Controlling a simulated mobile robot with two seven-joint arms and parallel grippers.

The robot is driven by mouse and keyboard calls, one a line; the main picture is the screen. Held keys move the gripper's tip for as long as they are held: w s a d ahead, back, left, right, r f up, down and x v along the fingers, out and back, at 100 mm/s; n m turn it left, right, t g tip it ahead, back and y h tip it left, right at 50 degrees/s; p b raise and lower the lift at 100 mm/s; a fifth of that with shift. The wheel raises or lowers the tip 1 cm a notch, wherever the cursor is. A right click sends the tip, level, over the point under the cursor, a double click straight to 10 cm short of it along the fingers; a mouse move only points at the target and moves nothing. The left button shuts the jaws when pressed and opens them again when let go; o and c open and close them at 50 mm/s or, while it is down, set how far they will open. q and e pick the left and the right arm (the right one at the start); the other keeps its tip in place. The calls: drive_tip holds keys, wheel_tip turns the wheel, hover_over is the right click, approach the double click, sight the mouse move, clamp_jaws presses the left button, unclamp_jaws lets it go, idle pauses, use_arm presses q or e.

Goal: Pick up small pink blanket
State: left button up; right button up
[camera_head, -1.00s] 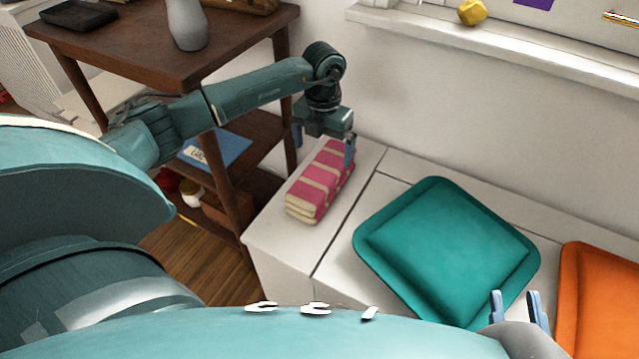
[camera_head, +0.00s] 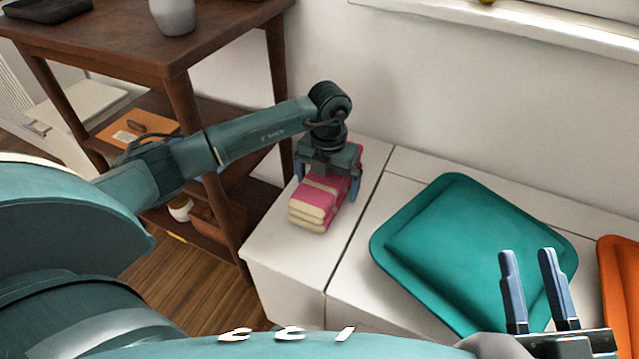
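The small pink blanket (camera_head: 318,205), folded and striped pink and cream, lies on the white bench top (camera_head: 283,252) near its left end. My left gripper (camera_head: 328,190) points down over the blanket, with one finger at its left side and one at its right. Its fingers are apart and straddle the blanket; the arm hides part of the blanket's far end. I cannot see a firm squeeze on it. My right gripper (camera_head: 533,292) is open and empty at the lower right, in front of the teal cushion.
A brown wooden shelf (camera_head: 225,45) with a grey vase (camera_head: 173,14) stands left. The wall is behind the bench.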

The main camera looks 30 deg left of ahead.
use_arm(q)
drive_tip(key=c, duration=1.1)
